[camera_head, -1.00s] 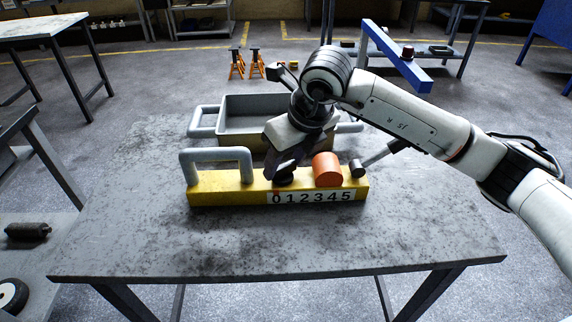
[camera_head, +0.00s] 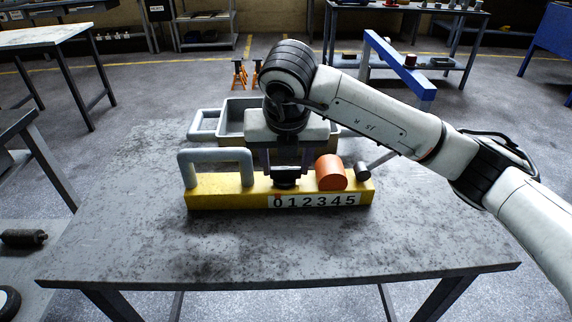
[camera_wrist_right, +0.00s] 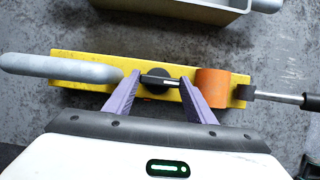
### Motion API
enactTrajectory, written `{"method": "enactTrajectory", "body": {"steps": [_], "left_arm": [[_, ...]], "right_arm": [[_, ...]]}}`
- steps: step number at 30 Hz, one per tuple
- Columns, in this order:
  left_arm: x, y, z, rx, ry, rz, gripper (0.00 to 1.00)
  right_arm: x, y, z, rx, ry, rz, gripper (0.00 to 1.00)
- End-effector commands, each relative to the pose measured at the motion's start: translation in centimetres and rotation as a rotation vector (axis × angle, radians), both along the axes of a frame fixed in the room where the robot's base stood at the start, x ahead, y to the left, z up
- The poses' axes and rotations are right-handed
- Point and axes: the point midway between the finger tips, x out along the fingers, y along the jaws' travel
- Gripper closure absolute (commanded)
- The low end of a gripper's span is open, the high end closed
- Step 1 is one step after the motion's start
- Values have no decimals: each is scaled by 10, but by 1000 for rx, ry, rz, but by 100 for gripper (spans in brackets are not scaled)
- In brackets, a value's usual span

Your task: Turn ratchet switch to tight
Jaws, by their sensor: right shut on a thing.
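The ratchet switch (camera_head: 285,184) is a black round knob on top of the yellow tool body (camera_head: 232,199), with a bar across it. In the right wrist view the switch (camera_wrist_right: 159,80) shows a pale mark on its bar. My right gripper (camera_head: 286,172) comes down from above, its two purple fingers at the two ends of the bar. It is shut on the switch, as the right wrist view also shows (camera_wrist_right: 158,86). A 0 to 5 scale (camera_head: 314,200) is on the front face below, with a small red mark near 0. My left gripper is out of view.
A grey looped handle (camera_head: 215,160) stands left of the switch. An orange cylinder (camera_head: 331,173) and a grey rod (camera_head: 383,158) are to its right. A grey tray (camera_head: 232,120) sits behind. The table's front (camera_head: 290,250) is clear.

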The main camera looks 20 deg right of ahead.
Motion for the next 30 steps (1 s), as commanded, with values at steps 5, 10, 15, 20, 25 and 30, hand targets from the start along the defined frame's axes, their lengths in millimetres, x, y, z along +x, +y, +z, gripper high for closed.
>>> {"method": "enactTrajectory", "body": {"steps": [5, 10, 15, 20, 25, 30], "left_arm": [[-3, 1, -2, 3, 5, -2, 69], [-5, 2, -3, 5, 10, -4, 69], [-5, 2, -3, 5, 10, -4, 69], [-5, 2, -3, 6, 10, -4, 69], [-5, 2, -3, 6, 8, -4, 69], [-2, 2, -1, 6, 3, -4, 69]], "right_arm": [[0, 1, 1, 3, -2, -10, 72], [0, 1, 1, 3, -2, -10, 72], [0, 0, 1, 3, -2, -10, 38], [0, 0, 1, 2, -1, -9, 31], [0, 0, 1, 1, 0, -8, 31], [-5, 2, 15, 2, -3, -7, 31]]}}
